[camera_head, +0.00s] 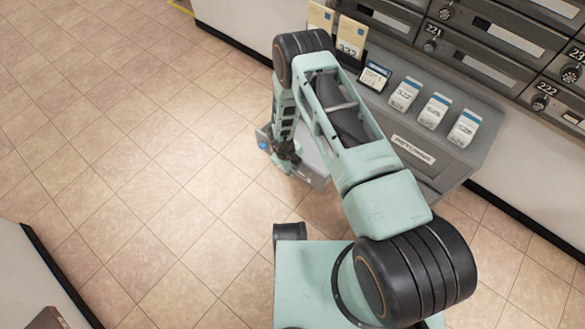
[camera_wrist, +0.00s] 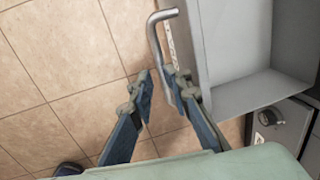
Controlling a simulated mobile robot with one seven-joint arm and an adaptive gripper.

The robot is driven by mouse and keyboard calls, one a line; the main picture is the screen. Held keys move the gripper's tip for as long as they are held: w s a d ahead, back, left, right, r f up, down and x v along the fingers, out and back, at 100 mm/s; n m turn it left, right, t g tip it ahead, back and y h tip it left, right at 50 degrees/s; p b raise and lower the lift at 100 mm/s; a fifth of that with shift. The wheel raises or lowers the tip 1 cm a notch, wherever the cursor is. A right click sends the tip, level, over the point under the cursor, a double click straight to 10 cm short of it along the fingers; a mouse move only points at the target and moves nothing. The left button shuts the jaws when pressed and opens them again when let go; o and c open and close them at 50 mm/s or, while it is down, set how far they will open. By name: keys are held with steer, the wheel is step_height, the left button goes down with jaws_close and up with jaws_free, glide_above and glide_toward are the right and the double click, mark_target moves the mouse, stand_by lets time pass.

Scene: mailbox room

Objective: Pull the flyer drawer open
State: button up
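The grey flyer drawer (camera_wrist: 215,98) stands out from the cabinet, and part of its hollow inside shows in the wrist view. In the head view its grey edge (camera_head: 318,181) shows low beside my arm, which hides much of it. A bent metal handle (camera_wrist: 156,42) runs along the drawer's front. My gripper (camera_wrist: 160,80) is open, with one finger on each side of the handle's lower part. The bar lies close to the right finger, with a gap to the left finger. I cannot tell whether the right finger touches it.
A grey counter (camera_head: 375,110) carries several card stacks (camera_head: 436,110) and a small display (camera_head: 374,77). Mailbox doors with knobs (camera_head: 541,103) line the wall above. Tiled floor (camera_head: 130,150) is clear on the left. A dark-edged white piece (camera_head: 35,275) stands at lower left.

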step_height(320, 180, up, 11)
steer(key=s+a+p, duration=0.1)
steer(key=p, duration=0.6)
steer(key=shift+s+a+r, duration=0.15)
steer(key=shift+s+r, duration=0.05)
steer(key=shift+s, duration=0.1)
stand_by(0.8)
step_height(320, 180, up, 12)
steer(key=s+a, duration=0.1)
steer(key=shift+s+a, duration=0.2)
steer(key=shift+s, duration=0.2)
steer(key=shift+f, duration=0.1)
stand_by(0.3)
